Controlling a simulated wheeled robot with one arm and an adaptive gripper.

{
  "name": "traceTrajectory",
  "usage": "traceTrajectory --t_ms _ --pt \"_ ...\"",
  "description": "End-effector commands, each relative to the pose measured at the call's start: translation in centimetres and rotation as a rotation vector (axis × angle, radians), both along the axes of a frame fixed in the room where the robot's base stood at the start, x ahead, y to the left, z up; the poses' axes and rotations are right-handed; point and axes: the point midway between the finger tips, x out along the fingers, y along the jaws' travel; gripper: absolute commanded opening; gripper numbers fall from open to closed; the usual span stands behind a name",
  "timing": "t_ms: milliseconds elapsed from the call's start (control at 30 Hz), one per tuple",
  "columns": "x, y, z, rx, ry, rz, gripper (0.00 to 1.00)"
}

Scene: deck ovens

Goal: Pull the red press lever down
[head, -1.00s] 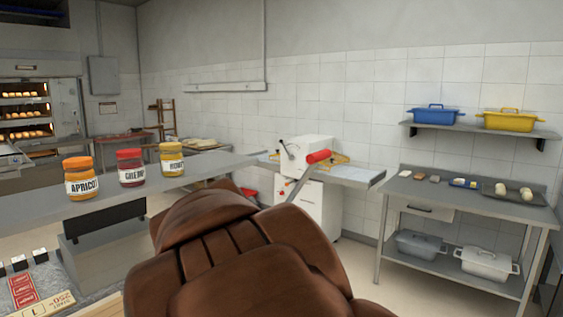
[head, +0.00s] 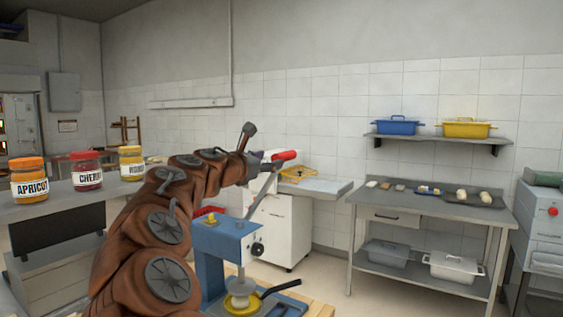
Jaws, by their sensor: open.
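The blue press (head: 226,250) stands on a wooden table at the bottom centre of the head view. Its grey lever rod slants up and right from the press head to a red grip (head: 286,155), so the red press lever is raised. My arm reaches up from the lower left. My gripper (head: 265,158) is small and partly hidden at its end, just left of the red grip. It is open; I cannot tell whether the fingers touch the lever.
Jars (head: 88,170) stand on a grey shelf at left. Behind the lever is a white machine (head: 282,230). A steel table (head: 420,208) with trays stands at right, under a wall shelf with blue and yellow pots. A black-handled yellow dish (head: 240,303) sits at the press base.

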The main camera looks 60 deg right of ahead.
Motion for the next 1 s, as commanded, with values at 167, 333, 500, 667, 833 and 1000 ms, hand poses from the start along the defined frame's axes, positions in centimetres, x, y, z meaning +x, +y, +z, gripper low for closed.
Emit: traceTrajectory --t_ms 167,333,500,667,833,1000 --pt "0.6 -0.9 0.2 -0.026 0.055 0.007 0.56" --pt "0.6 -2.4 0.3 -0.026 0.057 0.005 0.56" --pt "0.7 -4.7 0.3 -0.025 0.055 0.005 0.56" --pt "0.8 -6.6 0.2 -0.023 0.055 0.005 0.56" --pt "0.8 -7.8 0.2 -0.025 0.054 0.006 0.56" --pt "0.9 -8.2 0.2 -0.026 0.054 0.007 0.56"
